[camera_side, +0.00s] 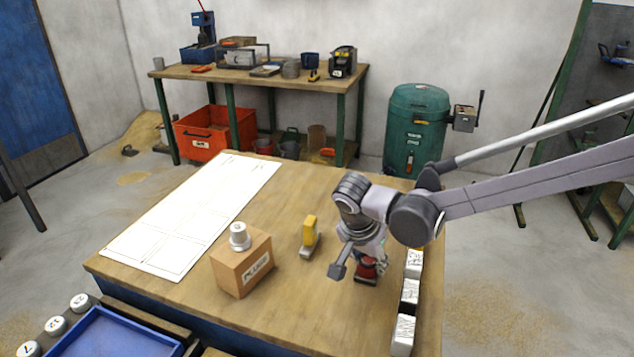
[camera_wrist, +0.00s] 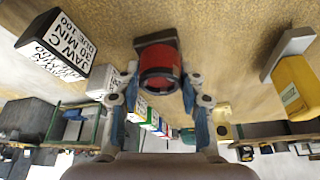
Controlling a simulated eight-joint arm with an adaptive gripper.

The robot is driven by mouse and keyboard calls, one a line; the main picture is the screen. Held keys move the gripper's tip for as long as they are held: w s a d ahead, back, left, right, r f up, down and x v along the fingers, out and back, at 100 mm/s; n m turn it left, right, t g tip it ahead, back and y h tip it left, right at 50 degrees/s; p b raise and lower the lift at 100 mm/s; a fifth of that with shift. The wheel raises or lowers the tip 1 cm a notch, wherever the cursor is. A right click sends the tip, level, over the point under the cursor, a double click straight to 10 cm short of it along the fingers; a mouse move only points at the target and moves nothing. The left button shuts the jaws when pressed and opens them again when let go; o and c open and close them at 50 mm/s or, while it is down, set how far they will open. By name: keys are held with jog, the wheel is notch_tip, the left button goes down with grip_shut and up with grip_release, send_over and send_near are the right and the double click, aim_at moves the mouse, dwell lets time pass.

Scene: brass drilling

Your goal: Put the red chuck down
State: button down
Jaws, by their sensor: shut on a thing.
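The red chuck (camera_side: 369,268) is a short red cylinder with a dark part, low over the wooden table near its right side. In the wrist view the chuck (camera_wrist: 158,58) sits between my two fingers, its dark ring towards the camera. My gripper (camera_side: 366,262) is shut on it and points down. In the wrist view the fingertips of my gripper (camera_wrist: 160,80) are at both sides of it. Whether the chuck touches the tabletop cannot be told; its underside is hidden.
The table front is clear.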

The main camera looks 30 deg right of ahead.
jog(key=shift+f, duration=0.15)
jog(key=c, duration=0.8)
grip_release()
jog(key=v, duration=1.2)
jog(key=s+d+f+n+t+y, duration=0.1)
jog(key=s+d+n+t+y, duration=0.1)
jog(key=s+d+n, duration=0.4)
jog(key=s+d+f+n+t+y, duration=0.2)
jog(key=s+d+n, duration=0.4)
jog(key=d, duration=0.6)
jog(key=shift+s+n+t, duration=0.3)
jog(key=shift+s+t, duration=0.2)
jog(key=shift+t, duration=0.1)
jog(key=shift+d, duration=0.15)
